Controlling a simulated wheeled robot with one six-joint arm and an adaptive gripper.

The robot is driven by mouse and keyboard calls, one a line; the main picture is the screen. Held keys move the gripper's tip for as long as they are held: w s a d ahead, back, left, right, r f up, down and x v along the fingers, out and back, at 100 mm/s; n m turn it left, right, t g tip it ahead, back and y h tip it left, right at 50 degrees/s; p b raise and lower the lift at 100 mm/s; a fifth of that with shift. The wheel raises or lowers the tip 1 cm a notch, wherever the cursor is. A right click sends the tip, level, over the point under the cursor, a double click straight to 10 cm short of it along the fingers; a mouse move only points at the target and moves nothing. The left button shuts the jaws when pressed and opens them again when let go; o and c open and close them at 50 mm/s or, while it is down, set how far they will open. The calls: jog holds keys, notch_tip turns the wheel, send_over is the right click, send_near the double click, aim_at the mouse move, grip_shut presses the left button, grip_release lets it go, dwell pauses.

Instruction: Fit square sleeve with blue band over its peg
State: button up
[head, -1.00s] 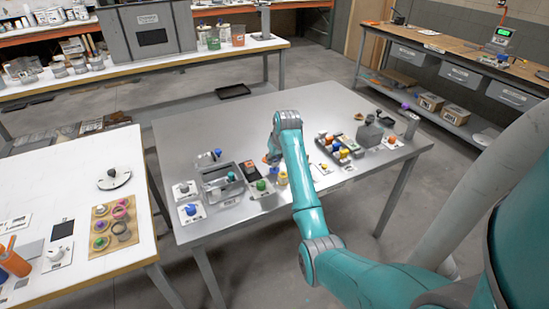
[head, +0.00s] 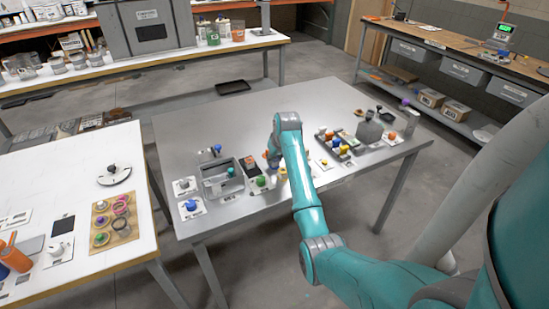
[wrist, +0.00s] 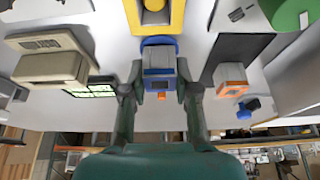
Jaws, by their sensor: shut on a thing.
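In the wrist view my gripper (wrist: 160,100) is shut on a grey square sleeve with a blue band (wrist: 158,62), held between the two fingers. A yellow square piece with a round knob (wrist: 155,14) shows just beyond the sleeve, at the top of the picture. I cannot tell whether they touch. In the head view my arm reaches over the middle of the metal table (head: 190,125), and its forearm hides the fingertips and the sleeve. I cannot pick out the sleeve's own peg with certainty.
In the wrist view a grey piece with an orange band (wrist: 231,80) lies to the right and a beige block (wrist: 50,65) to the left. In the head view a grey bin (head: 222,190) and a dark tray (head: 334,146) flank my arm. The table's back is mostly clear.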

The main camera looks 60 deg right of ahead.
jog(key=shift+f, duration=0.25)
jog(key=o, duration=0.9)
jog(key=shift+r, duration=0.1)
jog(key=v, duration=1.2)
